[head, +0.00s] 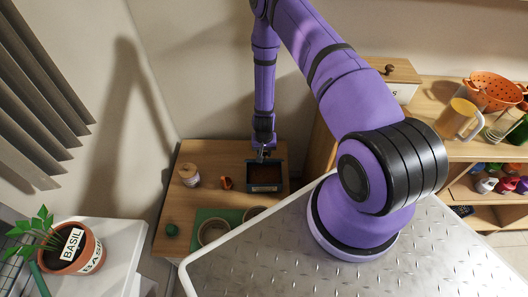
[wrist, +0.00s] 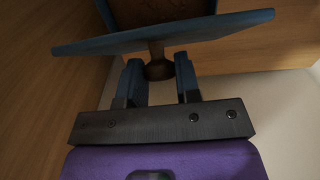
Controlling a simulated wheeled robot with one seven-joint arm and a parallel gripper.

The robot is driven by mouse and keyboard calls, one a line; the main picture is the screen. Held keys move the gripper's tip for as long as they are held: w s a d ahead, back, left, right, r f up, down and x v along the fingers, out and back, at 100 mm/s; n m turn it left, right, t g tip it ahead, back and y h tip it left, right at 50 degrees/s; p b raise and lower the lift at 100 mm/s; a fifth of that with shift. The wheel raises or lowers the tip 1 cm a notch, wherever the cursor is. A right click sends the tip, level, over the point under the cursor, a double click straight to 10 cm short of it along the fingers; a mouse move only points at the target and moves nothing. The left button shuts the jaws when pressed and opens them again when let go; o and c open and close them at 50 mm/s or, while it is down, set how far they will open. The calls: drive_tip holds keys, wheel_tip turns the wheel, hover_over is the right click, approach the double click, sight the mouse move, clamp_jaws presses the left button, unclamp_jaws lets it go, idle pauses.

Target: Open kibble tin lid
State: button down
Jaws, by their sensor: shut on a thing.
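The kibble tin (head: 265,188) is a blue-grey box with a pale label, standing on the low wooden table. Its top is open and brown contents show inside. Its blue lid (wrist: 225,33) is raised and tilted at the tin's far side. In the wrist view the lid is seen nearly edge-on, with a dark brown knob (wrist: 158,68) sticking out from it. My gripper (head: 263,153) is behind the tin in the head view; in the wrist view its two fingers (wrist: 158,76) are shut on the knob. The hinge is not clearly visible.
The wooden table (head: 212,160) also holds a jar with a wooden lid (head: 189,176), a small orange thing (head: 225,183), a dark green ball (head: 172,230) and bowls (head: 212,231) on a green mat. The wall is close behind. A shelf unit (head: 432,108) stands right.

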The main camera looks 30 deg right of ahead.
drive_tip(key=shift+w+d, duration=0.1)
drive_tip(key=shift+w, duration=0.05)
drive_tip(key=w+d+g+y, duration=0.4)
drive_tip(key=w+g, duration=0.2)
drive_tip(key=g, duration=0.1)
drive_tip(key=shift+w+f, duration=0.2)
drive_tip(key=shift+w, duration=0.1)
idle(0.3)
idle(0.5)
drive_tip(key=c, duration=0.8)
unclamp_jaws()
